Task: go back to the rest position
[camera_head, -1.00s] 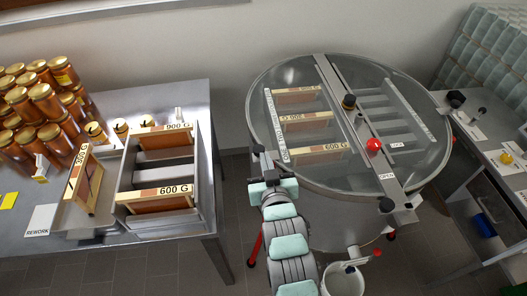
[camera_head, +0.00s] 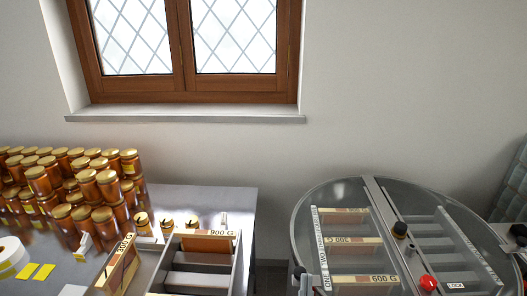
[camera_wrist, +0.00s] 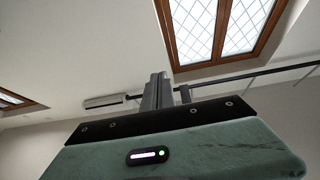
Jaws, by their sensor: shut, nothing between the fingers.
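My gripper (camera_wrist: 157,90) shows in the wrist view as grey fingers close together, beyond a dark plate and my green padded wrist. The fingers are shut with nothing visible between them. They point up toward the wall and ceiling, clear of any object. In the head view, the arm is mostly or wholly below the frame; I cannot tell whether a small dark piece at the tank's left rim belongs to it.
The metal table (camera_head: 240,196) at left holds stacked honey jars (camera_head: 88,185), yellow labels (camera_head: 42,272) and a tray with a 900 G frame (camera_head: 208,243). A red knob (camera_head: 428,283) sits on the tank's crossbar. A window (camera_head: 185,45) is in the back wall.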

